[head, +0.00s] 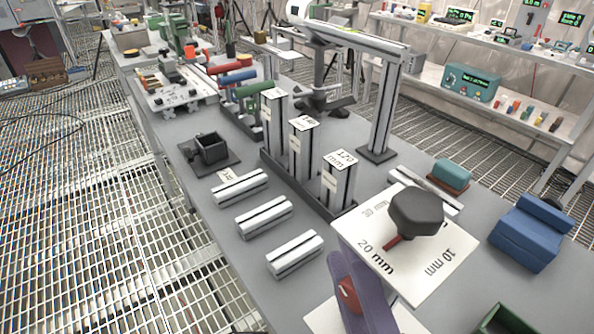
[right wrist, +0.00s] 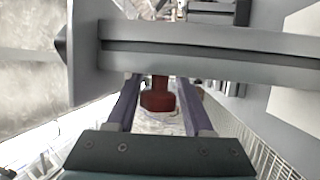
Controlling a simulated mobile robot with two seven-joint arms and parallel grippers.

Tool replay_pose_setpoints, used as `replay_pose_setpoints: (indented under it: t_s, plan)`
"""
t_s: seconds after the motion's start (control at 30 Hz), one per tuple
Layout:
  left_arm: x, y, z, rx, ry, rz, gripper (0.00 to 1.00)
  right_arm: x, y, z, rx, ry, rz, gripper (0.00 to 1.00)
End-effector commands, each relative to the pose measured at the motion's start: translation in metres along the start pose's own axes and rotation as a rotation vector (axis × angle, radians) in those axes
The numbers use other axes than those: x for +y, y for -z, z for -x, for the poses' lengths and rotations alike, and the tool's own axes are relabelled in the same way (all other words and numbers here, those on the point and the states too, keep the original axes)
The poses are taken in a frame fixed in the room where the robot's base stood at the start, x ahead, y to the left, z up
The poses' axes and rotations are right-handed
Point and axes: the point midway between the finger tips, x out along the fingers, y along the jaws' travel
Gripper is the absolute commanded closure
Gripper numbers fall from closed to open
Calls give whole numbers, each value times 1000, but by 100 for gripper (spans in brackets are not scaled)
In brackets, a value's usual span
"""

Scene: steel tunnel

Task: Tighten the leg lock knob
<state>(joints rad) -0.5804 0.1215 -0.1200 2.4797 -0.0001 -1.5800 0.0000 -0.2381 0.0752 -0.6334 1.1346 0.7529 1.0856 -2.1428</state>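A dark red knob (right wrist: 158,96) sits between the two purple fingers of my right gripper (right wrist: 158,84) in the right wrist view, with a narrow gap on each side. The fingers look open around it. In the head view a red knob (head: 348,294) shows beside a purple finger of the right gripper (head: 360,296), low and right of centre. Above it is a white plate (head: 368,237) marked 20 mm and 10 mm, carrying a dark grey knob (head: 416,208) with a red pointer. The plate hides part of the gripper. My left gripper is not in view.
Three profile pieces (head: 264,216) lie on the grey bench, left of a rack of upright profiles (head: 301,150). A blue block (head: 531,232) and a green tray (head: 507,320) are at the right. A grey bar (right wrist: 215,42) crosses in front of the wrist camera.

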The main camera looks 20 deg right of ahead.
Motion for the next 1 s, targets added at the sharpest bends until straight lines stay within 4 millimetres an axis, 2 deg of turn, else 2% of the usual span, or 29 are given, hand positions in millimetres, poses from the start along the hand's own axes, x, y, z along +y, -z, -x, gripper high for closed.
replay_pose_setpoints:
  t_s: [0.03, 0.17, 0.47, 0.57, 0.8, 1.0]
  plan:
    - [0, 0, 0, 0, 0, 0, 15, 0, 0, 0, 0, 0, 0, 42]
    - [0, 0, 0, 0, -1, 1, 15, 0, 0, 0, 0, -2, 1, 27]
    - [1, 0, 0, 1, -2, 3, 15, 0, 0, 2, 0, -2, 1, 27]
    - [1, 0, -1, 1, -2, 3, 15, -1, 0, 14, -1, 1, 0, 27]
    - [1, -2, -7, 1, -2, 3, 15, -2, 0, 63, -1, 3, 1, 27]
    - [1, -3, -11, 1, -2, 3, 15, -1, 0, 92, -1, 0, 0, 27]
